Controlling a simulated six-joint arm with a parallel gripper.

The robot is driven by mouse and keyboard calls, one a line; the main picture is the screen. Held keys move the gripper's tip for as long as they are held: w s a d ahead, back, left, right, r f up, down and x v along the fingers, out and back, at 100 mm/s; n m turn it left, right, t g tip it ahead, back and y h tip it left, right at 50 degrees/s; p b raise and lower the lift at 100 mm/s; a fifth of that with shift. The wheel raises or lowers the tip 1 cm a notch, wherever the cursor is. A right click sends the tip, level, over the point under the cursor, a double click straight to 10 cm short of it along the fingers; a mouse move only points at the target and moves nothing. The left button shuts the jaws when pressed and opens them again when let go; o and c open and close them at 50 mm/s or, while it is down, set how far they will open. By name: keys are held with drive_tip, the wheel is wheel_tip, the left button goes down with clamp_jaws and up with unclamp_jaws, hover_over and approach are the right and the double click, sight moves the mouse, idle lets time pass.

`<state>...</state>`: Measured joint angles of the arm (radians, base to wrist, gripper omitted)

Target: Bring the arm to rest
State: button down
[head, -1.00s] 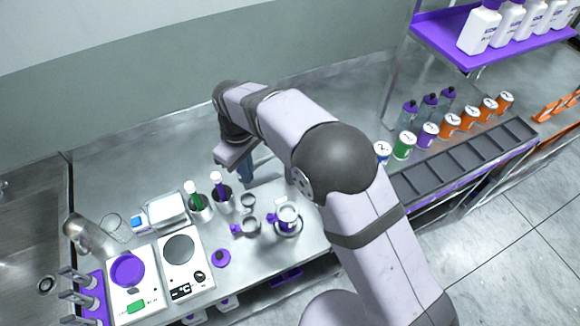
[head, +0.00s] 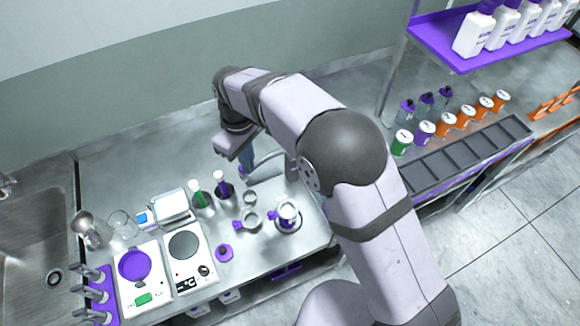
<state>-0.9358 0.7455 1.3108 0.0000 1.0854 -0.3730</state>
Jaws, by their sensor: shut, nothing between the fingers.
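My gripper (head: 247,162) is at the end of my raised arm, above the back middle of the steel counter (head: 120,185). Its blue-grey fingers point down and hold nothing; they look shut. The fingers are small and partly hidden by the wrist. My arm reaches in from the lower right and bends down at the wrist.
A sink (head: 35,235) lies left. Capped bottles and a dark slotted tray (head: 462,160) stand right. A purple shelf (head: 440,45) hangs upper right.

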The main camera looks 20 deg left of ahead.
idle(0.3)
drive_tip(key=s+d+f+m+g+h, duration=0.1)
drive_tip(key=s+d+f+m, duration=0.1)
drive_tip(key=s+d+f, duration=0.3)
drive_tip(key=s+d+f+m, duration=0.2)
drive_tip(key=d+f, duration=0.2)
drive_tip(key=d, duration=0.3)
drive_tip(key=s+d+m+g+b, duration=0.1)
drive_tip(key=s+d+m+b, duration=0.2)
drive_tip(key=d, duration=0.7)
drive_tip(key=s+d+m+b, duration=0.2)
drive_tip(key=d+m, duration=0.1)
drive_tip(key=d, duration=0.8)
drive_tip(key=w+d+m+t+b, duration=0.1)
drive_tip(key=w+d+m, duration=0.1)
drive_tip(key=d, duration=0.2)
drive_tip(key=w+d+r+m+t+y+b, duration=0.1)
drive_tip(key=d+m+b, duration=0.1)
drive_tip(key=d+m, duration=0.1)
drive_tip(key=shift+w+d+r, duration=0.2)
drive_tip(key=shift+w+d, duration=0.15)
drive_tip(key=shift+d, duration=0.3)
